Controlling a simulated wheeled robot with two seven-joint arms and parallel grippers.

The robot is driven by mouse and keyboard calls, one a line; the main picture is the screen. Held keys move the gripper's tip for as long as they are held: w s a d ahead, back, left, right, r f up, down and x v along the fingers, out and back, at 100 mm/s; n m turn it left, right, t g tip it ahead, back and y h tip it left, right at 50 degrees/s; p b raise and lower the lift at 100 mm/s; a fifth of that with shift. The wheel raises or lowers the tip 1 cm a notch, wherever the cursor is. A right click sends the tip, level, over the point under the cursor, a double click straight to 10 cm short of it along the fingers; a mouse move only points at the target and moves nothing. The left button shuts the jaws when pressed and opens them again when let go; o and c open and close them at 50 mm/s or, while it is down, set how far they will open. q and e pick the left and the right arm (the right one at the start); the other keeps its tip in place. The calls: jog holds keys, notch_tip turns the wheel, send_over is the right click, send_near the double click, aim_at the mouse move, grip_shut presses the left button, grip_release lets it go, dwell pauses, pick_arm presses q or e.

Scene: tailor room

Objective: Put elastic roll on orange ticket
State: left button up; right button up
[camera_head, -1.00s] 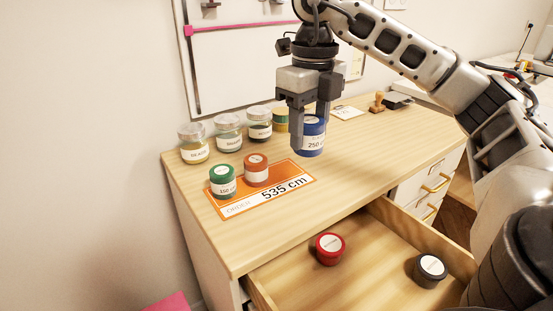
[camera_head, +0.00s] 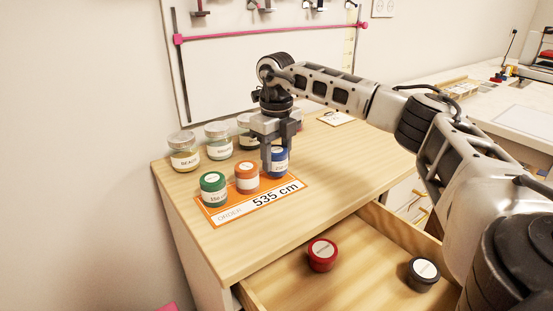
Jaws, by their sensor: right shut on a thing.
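The orange ticket (camera_head: 228,214), marked "535 cm", lies flat on the wooden cabinet top. A green roll (camera_head: 213,189) and an orange roll (camera_head: 247,178) stand on it side by side. My right gripper (camera_head: 274,163) is shut on a blue roll (camera_head: 280,160), upright at the ticket's right end, beside the orange roll. I cannot tell whether the blue roll's base touches the ticket. A red roll (camera_head: 322,255) and a black roll (camera_head: 422,274) are in the open drawer. My left gripper is not in view.
Glass jars (camera_head: 184,152) stand in a row behind the ticket, partly hidden by my right gripper. The open drawer (camera_head: 365,282) juts out in front of the cabinet. The cabinet top (camera_head: 368,158) is clear to the right of the ticket.

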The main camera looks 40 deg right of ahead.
aim_at(277, 150)
jog(key=shift+f, duration=0.6)
jog(key=shift+f, duration=0.15)
jog(key=o, duration=0.7)
notch_tip(277, 150, up, 12)
jog(key=shift+r+p, duration=0.2)
jog(key=shift+p, duration=0.25)
